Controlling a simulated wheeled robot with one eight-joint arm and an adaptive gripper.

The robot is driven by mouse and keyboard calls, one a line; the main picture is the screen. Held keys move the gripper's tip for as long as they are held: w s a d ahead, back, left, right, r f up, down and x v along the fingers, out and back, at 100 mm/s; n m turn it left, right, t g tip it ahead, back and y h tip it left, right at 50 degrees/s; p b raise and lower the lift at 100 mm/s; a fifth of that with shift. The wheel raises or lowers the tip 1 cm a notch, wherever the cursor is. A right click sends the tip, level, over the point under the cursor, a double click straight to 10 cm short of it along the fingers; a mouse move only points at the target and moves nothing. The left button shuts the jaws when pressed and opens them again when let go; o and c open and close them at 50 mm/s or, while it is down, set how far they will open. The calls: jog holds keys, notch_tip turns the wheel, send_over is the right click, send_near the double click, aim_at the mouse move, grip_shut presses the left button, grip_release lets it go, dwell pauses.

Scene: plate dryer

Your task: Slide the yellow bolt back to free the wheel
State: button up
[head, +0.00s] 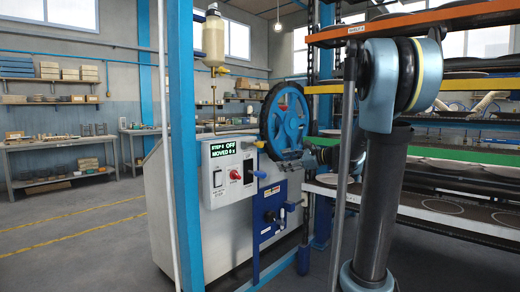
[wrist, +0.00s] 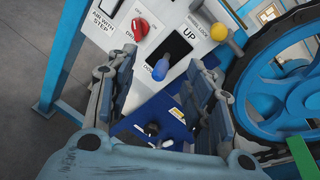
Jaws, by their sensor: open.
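The yellow bolt shows as a round yellow knob (wrist: 241,37) on a grey stem at the upper right of the wrist view, beside a panel label that seems to read wheel lock. A small yellow knob (head: 260,144) also shows beside the wheel in the head view. The blue spoked wheel (wrist: 275,88) with a dark rim stands right of the bolt; it also shows in the head view (head: 276,125). My gripper (wrist: 165,64) is open and empty in front of the panel. The bolt is apart from it, above and right of its right finger.
A blue-tipped lever (wrist: 160,70) on the panel lies between my fingers in the picture. A red knob (wrist: 140,27) is left of it. A blue post (head: 185,140) stands before the machine. Racks with plates (head: 440,205) fill the right; floor at left is clear.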

aim_at(260, 145)
jog(key=w+d+r+m+t+y, duration=0.2)
jog(key=w+r+m, duration=0.2)
jog(key=w, duration=0.3)
jog(key=x, duration=1.7)
jog(key=shift+w+a, duration=0.15)
jog(key=shift+w, duration=0.15)
grip_shut()
